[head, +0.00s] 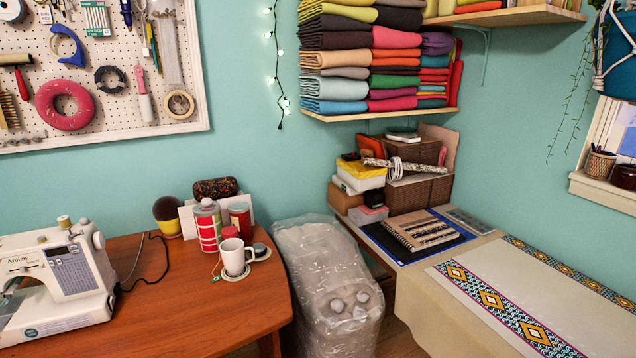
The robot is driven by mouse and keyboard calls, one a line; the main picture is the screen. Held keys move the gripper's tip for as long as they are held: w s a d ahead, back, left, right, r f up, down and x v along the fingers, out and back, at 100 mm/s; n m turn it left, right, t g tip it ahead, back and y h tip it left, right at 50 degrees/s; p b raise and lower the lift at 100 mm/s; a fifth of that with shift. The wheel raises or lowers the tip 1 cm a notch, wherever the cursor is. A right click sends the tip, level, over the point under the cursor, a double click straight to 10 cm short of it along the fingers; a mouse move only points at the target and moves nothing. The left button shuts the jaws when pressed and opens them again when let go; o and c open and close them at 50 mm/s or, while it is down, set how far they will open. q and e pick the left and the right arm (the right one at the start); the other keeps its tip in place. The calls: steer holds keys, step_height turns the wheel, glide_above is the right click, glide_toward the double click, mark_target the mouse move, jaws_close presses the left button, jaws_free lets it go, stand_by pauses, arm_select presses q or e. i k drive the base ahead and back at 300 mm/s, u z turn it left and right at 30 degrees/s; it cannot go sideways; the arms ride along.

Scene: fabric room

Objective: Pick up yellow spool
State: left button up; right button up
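A small yellowish spool-like piece (64,222) stands on top of the white sewing machine (70,275) at the left of the head view. It is small in the picture, and I cannot be sure it is the yellow spool. No other clear yellow spool shows. The sewing machine stands on the wooden table (190,310) and is cut off by the left edge. Neither of my grippers is in view.
A white mug (234,257), a red and white flask (207,226) and a dark round object on a yellow base (167,212) stand on the table. A plastic-wrapped object (325,280) fills the gap before the cloth-covered table (415,290). The wooden table's front middle is clear.

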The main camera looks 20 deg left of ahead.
mark_target(65, 221)
steer(key=u, duration=1)
steer(key=i, duration=0.95)
steer(key=u, duration=0.75)
